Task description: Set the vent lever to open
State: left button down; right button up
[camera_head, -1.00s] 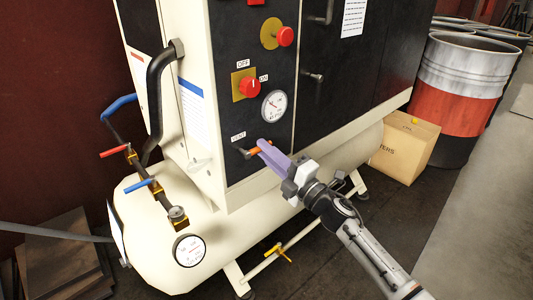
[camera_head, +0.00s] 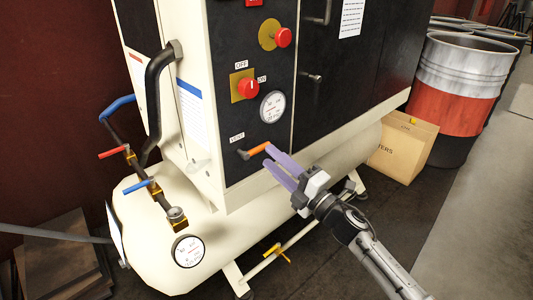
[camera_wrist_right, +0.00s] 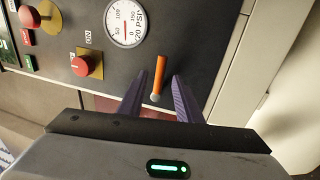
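The vent lever (camera_head: 258,149) has an orange handle and sits below the small "VENT" label (camera_head: 237,137) on the dark panel. In the right wrist view the orange handle (camera_wrist_right: 159,72) lies between and ahead of the fingertips. My right gripper (camera_head: 270,156) has two purple fingers spread apart, with the tips close to the handle's free end. It is open in the right wrist view (camera_wrist_right: 157,88), with a gap to each side of the handle. My left gripper is not in view.
Above the lever are a pressure gauge (camera_head: 272,106) and a red knob (camera_head: 249,88) on a yellow plate. The cream tank (camera_head: 150,235) lies below the panel. A cardboard box (camera_head: 403,145) and a red-and-white drum (camera_head: 455,95) stand at right.

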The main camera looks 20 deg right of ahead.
jog(key=v, duration=0.6)
jog(key=shift+s, duration=0.3)
jog(key=shift+d, duration=0.1)
